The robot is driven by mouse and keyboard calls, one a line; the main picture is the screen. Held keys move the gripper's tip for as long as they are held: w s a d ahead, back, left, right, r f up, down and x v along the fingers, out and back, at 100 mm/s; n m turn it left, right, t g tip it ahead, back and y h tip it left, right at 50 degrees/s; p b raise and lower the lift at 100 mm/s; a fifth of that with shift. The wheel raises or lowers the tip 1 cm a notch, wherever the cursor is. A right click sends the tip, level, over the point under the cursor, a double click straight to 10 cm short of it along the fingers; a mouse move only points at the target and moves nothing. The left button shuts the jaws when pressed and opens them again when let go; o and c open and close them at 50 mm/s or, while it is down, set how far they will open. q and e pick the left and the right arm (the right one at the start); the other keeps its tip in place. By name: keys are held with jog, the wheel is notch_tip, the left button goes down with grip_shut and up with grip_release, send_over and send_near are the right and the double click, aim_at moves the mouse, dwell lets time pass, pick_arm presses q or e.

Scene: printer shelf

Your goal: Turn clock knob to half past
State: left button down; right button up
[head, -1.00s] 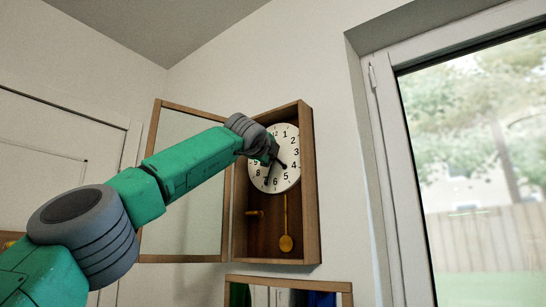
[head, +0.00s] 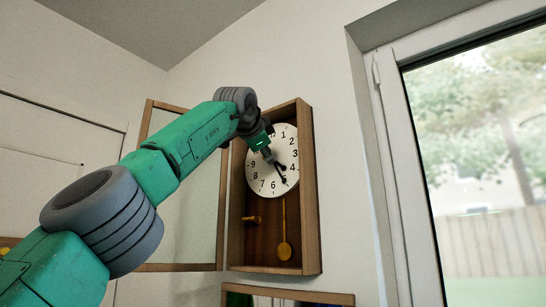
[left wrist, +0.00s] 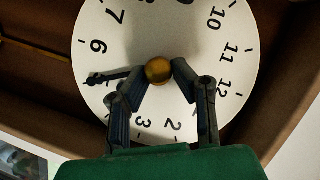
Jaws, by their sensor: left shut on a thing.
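The wall clock has a white round face (head: 262,182) with black numerals, set in an open wooden case (head: 308,190). The left wrist view shows the face (left wrist: 205,45) close up, turned sideways. My left gripper (head: 268,156) reaches the middle of the face from the upper left. In the left wrist view its two fingers (left wrist: 158,76) are closed on the round brass knob (left wrist: 158,70) at the centre. A long dark hand (left wrist: 105,78) points about at the 5. In the head view a shorter hand (head: 282,165) points near the 4. My right gripper is out of view.
The clock's glass door (head: 185,190) stands open to the left, behind my left arm. A brass pendulum (head: 284,250) and a wooden peg (head: 251,219) are in the lower case. A window (head: 470,150) is at the right. A framed thing (head: 290,296) is below.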

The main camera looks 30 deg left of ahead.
pick_arm(q)
jog(key=shift+a+f+n+p, duration=0.1)
jog(key=shift+f+n+p, duration=0.2)
jog(key=shift+n, duration=0.2)
jog(key=c, duration=1.5)
grip_release()
jog(key=shift+o, duration=0.8)
jog(key=shift+a+r, duration=0.1)
jog(key=shift+s+a, duration=0.15)
jog(key=shift+a, duration=0.1)
jog(key=v, duration=1.1)
jog(key=shift+s+r, duration=0.2)
jog(key=shift+s, duration=0.15)
